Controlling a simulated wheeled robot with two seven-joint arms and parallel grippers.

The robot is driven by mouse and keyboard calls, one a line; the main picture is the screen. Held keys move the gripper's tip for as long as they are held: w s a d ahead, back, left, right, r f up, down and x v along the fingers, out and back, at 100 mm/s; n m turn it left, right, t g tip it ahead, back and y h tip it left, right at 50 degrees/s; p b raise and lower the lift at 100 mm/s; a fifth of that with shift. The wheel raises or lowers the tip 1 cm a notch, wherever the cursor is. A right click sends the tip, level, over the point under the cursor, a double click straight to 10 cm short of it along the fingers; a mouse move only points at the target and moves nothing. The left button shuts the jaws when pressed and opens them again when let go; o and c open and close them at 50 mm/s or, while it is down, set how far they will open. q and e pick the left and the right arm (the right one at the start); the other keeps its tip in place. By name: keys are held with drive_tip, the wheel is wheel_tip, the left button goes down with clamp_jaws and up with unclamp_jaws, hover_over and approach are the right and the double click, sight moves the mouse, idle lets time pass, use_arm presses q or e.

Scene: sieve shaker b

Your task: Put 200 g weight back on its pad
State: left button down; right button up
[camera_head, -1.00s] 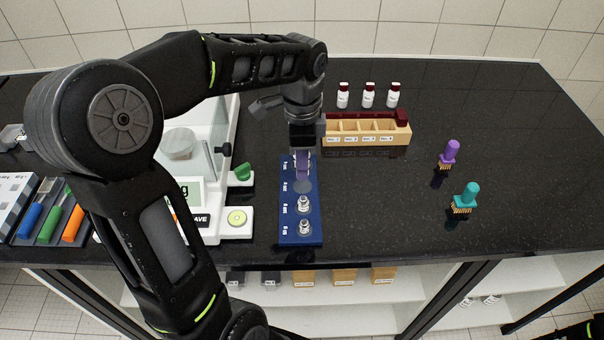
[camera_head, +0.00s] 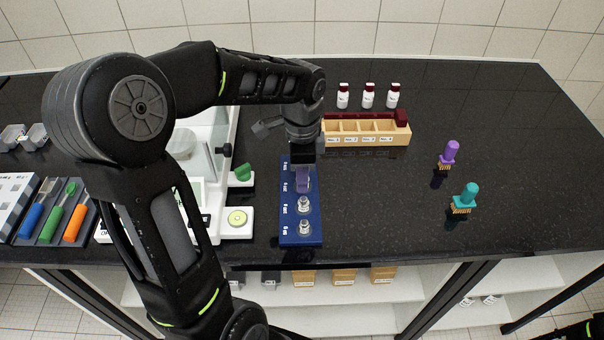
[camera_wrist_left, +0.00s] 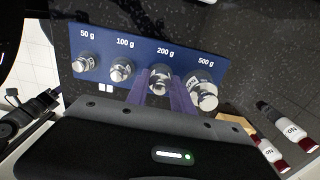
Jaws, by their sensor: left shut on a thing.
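The 200 g weight (camera_wrist_left: 160,80) is a shiny metal knobbed cylinder between the purple fingers of my left gripper (camera_wrist_left: 160,88), which is shut on it. It is at the 200 g label of the blue pad strip (camera_wrist_left: 140,48); I cannot tell whether its base touches the pad. In the head view the left gripper (camera_head: 303,184) is low over the strip (camera_head: 287,232), and its fingers hide the weight. The 50 g weight (camera_wrist_left: 86,62), 100 g weight (camera_wrist_left: 122,69) and 500 g weight (camera_wrist_left: 204,96) stand at their own labels. The right gripper is out of view.
A wooden box (camera_head: 366,133) and several red-capped bottles (camera_head: 368,97) are behind. Purple (camera_head: 449,153) and teal (camera_head: 466,197) brushes stand right. The table between is clear.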

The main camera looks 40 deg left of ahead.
use_arm(q)
drive_tip(key=c, duration=1.1)
unclamp_jaws()
drive_tip(key=shift+f, duration=0.1)
wheel_tip(320, 180, up, 12)
